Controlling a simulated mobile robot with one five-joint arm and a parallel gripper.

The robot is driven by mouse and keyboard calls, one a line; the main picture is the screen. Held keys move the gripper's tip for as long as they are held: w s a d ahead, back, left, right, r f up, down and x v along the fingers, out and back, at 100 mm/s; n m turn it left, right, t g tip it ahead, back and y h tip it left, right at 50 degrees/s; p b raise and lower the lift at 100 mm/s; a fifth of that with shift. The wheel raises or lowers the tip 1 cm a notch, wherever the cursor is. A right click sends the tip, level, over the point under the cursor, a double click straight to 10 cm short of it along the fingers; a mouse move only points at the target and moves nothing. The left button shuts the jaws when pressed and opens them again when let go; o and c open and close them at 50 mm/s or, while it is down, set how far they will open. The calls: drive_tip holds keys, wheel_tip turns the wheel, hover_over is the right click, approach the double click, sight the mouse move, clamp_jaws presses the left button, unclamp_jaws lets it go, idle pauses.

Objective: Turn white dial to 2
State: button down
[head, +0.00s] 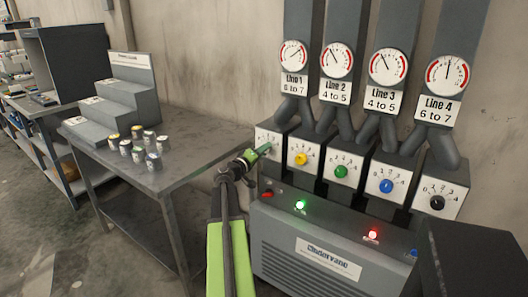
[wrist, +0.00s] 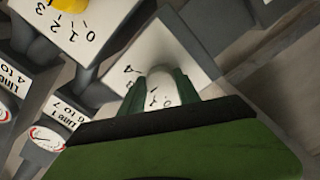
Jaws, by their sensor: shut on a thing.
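The white dial (wrist: 161,78) shows in the wrist view between the two green fingers of my gripper (wrist: 160,92), which is shut on it. The dial's white panel (wrist: 180,42) shows a 4 on its left side. Other scale marks are partly hidden by the fingers, and I cannot tell which number the dial points at. In the head view my gripper (head: 262,150) reaches to the leftmost panel (head: 266,137), under the Line 1 gauge (head: 293,54), and covers the dial there.
To the right are panels with a yellow dial (head: 301,159), a green dial (head: 341,171), a blue dial (head: 386,186) and a black dial (head: 437,202). Below is a grey cabinet (head: 290,245) with lights. A table (head: 190,150) with small cans stands left.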

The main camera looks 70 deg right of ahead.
idle(0.5)
drive_tip(key=c, duration=0.9)
unclamp_jaws()
drive_tip(key=shift+a, duration=0.15)
drive_tip(key=v, duration=1.7)
drive_tip(key=shift+a, duration=0.15)
